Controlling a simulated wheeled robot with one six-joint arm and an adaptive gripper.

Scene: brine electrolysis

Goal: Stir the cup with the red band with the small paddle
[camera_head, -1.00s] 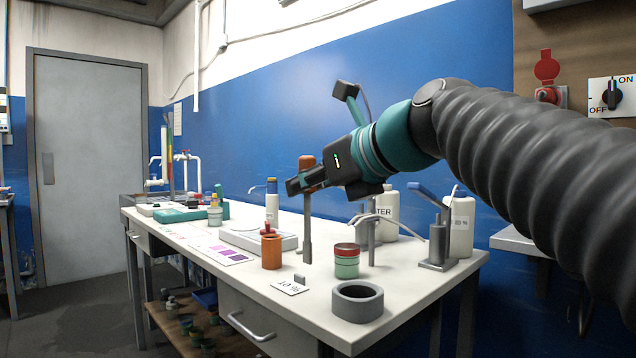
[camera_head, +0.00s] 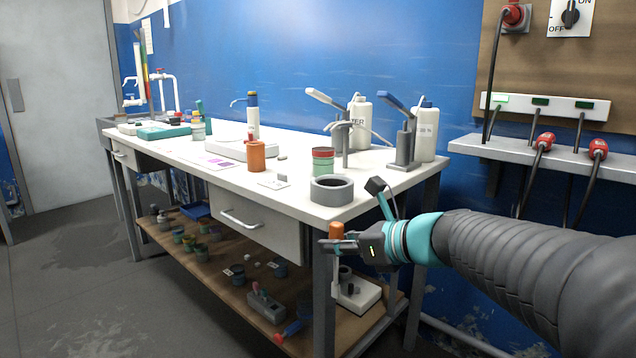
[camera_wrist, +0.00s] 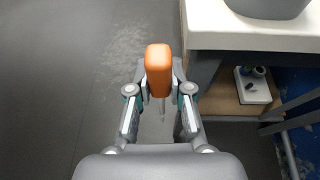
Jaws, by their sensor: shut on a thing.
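The cup with the red band (camera_head: 323,162) is pale green and stands upright on the white bench near its front right corner. My gripper (camera_head: 342,246) is shut on the small paddle, in front of the bench's corner and below the level of its top. The paddle's orange handle (camera_head: 336,231) sticks up above the fingers; it also shows in the wrist view (camera_wrist: 159,68). The grey shaft hangs down below the fingers, and its lower end is hard to tell against the bench leg. The paddle is apart from the cup.
A grey ring holder (camera_head: 331,190) stands at the bench's front corner, beside the cup. An orange bottle (camera_head: 256,156) stands to the left, and grey dispensers (camera_head: 404,150) with white bottles stand behind. Below, a wooden shelf (camera_head: 200,262) holds small items. The floor at left is clear.

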